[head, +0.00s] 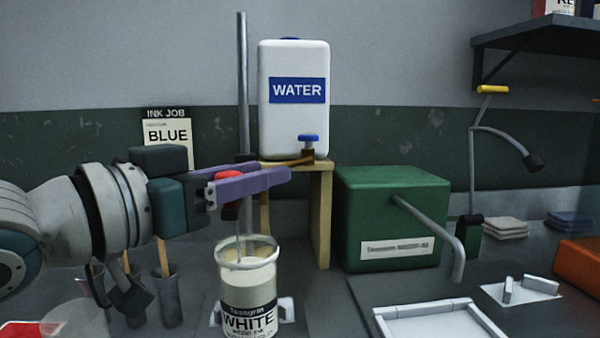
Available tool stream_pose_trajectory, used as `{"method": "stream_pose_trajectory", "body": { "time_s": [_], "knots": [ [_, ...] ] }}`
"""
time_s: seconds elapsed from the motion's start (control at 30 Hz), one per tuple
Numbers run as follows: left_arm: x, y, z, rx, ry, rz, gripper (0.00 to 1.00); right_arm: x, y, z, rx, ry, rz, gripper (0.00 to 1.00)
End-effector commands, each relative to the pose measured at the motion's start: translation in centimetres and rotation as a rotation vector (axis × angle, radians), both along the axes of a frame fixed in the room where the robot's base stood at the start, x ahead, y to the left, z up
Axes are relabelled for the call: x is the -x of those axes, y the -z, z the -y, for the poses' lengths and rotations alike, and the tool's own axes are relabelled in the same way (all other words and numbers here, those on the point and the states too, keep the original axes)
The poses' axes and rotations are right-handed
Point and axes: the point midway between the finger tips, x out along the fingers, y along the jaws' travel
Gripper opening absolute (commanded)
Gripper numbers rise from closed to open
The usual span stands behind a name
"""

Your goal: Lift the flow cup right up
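My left gripper (262,178), with purple fingers, comes in from the left above a clear jar labelled WHITE (249,292). A red grip (229,174), which looks like the top of the flow cup's handle, sits between the fingers, and they appear closed on it. A thin grey rod (239,240) runs down from below the fingers into the jar's mouth. The cup's body is not visible; the jar's pale ink and wall hide whatever is at the rod's lower end. My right gripper is not in view.
A white water tank (293,120) stands on a wooden stand (321,220) behind the jar, beside a vertical metal pole (243,80). A green box (392,215) with a bent grey tube is to the right. Several dark holders with sticks stand left of the jar.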

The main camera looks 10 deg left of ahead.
Motion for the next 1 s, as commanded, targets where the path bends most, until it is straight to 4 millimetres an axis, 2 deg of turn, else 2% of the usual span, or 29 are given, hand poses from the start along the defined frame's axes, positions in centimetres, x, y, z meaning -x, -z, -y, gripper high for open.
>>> {"method": "stream_pose_trajectory", "body": {
  "time_s": [0.07,0.33,1.0],
  "knots": [
    [0.01,0.00,0.00,0.000,0.000,0.000,0.32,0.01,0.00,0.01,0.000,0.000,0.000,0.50],
    [0.02,0.00,-0.01,0.000,0.000,0.000,0.01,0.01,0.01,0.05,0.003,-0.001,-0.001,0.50],
    [0.02,-0.01,-0.01,0.000,0.000,0.000,0.00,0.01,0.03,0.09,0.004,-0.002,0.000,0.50]
  ]
}}
